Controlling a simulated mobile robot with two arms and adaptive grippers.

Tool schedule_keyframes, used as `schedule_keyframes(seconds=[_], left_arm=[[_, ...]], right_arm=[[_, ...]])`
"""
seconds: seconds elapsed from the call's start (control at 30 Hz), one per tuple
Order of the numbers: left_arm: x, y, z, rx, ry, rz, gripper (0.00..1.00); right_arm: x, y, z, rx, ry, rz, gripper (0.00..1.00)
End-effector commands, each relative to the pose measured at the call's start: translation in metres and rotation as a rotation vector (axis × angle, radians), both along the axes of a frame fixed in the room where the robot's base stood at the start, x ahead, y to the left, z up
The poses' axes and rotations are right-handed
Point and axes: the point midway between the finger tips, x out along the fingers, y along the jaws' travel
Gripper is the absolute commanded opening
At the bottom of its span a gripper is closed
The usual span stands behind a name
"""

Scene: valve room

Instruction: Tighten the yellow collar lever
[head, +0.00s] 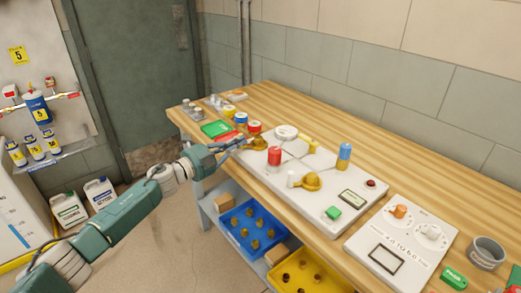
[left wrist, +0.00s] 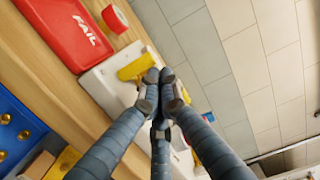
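A white panel (head: 330,212) lies on the wooden bench. A yellow lever (head: 258,142) sits at its far left end, and a second yellow lever (head: 308,181) sits near its front middle. My left gripper (head: 243,142) is at the far-left lever, just left of it. In the left wrist view, my left gripper (left wrist: 159,77) has its fingertips drawn together beside a yellow piece (left wrist: 136,67) on the white panel. I see nothing held between them; contact with the lever cannot be told. My right gripper is not in view.
A red knob (head: 274,156) and a blue-and-yellow post (head: 344,156) stand up from the panel. A green tray (head: 215,129) lies to the left; a red FAIL tray (left wrist: 68,30) is close to my gripper. A second white panel (head: 400,245) is at right. Blue bin (head: 232,240) below.

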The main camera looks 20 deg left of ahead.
Motion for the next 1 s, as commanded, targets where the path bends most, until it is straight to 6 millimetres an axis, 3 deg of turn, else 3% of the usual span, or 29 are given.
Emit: schedule_keyframes(seconds=[0.03,0.63,0.77,1.0], left_arm=[[0.002,0.008,0.001,0.001,0.000,0.016,0.00],[0.001,0.014,0.004,0.003,-0.003,0.026,0.00],[-0.012,0.019,0.002,0.005,-0.001,0.024,0.00],[-0.058,0.031,-0.001,0.005,0.003,0.010,0.00]], right_arm=[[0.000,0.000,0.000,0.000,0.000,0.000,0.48],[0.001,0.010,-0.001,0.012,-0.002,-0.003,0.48],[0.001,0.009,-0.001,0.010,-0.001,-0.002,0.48],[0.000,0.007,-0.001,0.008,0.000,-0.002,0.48]])
